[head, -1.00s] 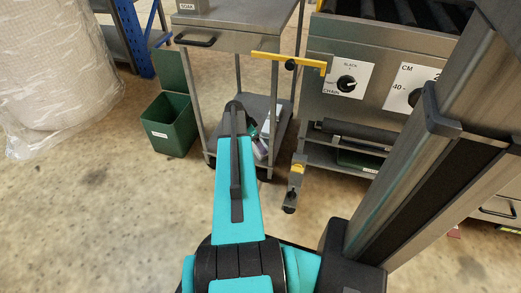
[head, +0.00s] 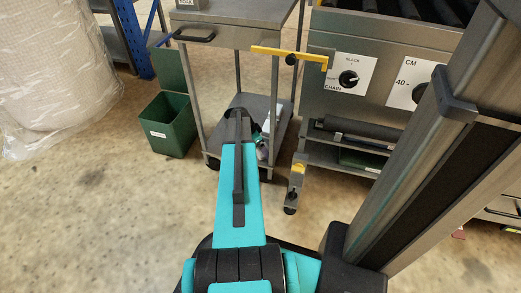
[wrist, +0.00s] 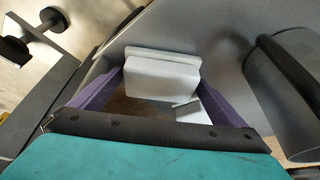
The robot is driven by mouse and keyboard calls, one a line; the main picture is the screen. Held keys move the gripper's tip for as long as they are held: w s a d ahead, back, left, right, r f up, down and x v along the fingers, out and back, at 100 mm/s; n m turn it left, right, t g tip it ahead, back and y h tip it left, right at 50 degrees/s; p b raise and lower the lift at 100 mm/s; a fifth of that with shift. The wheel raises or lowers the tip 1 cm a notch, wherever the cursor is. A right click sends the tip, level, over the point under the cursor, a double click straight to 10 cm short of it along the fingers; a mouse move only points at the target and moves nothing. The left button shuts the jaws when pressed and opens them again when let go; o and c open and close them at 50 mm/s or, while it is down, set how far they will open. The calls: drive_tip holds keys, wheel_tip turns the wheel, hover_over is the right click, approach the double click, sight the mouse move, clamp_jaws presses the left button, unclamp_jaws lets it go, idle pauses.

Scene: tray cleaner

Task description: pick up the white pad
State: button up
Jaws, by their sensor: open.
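A white pad (wrist: 162,78), a block with a raised ridge along its far edge, lies on a grey surface in the wrist view. A smaller white piece (wrist: 190,112) shows just below it to the right. My gripper (wrist: 162,88) is open, with one purple finger on each side of the pad and its near part between them. I cannot tell whether either finger touches it. In the head view, my arm hides most of the gripper and the lower shelf (head: 283,118) of the steel cart; a small whitish part shows beside the arm.
A dark grey rounded object (wrist: 285,85) stands close on the right in the wrist view. In the head view, a green bin (head: 168,125) stands left of the cart, and a steel machine with knobs (head: 348,78) stands right. The floor at left front is clear.

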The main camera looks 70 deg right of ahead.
drive_tip(key=shift+c, duration=0.2)
drive_tip(key=c, duration=0.9)
drive_tip(key=shift+r+p, duration=0.45)
drive_tip(key=shift+r, duration=0.3)
drive_tip(key=shift+p+v, duration=0.8)
drive_tip(key=shift+v, duration=0.4)
drive_tip(key=w+a+p, duration=0.1)
drive_tip(key=w+a, duration=0.2)
drive_tip(key=a, duration=0.1)
drive_tip(key=w+a+p, duration=0.1)
drive_tip(key=w+a, duration=0.3)
drive_tip(key=w+a+p, duration=0.2)
drive_tip(key=w+a, duration=0.2)
drive_tip(key=shift+w+a+f, duration=0.1)
drive_tip(key=shift+w+a, duration=0.1)
drive_tip(key=shift+a, duration=0.15)
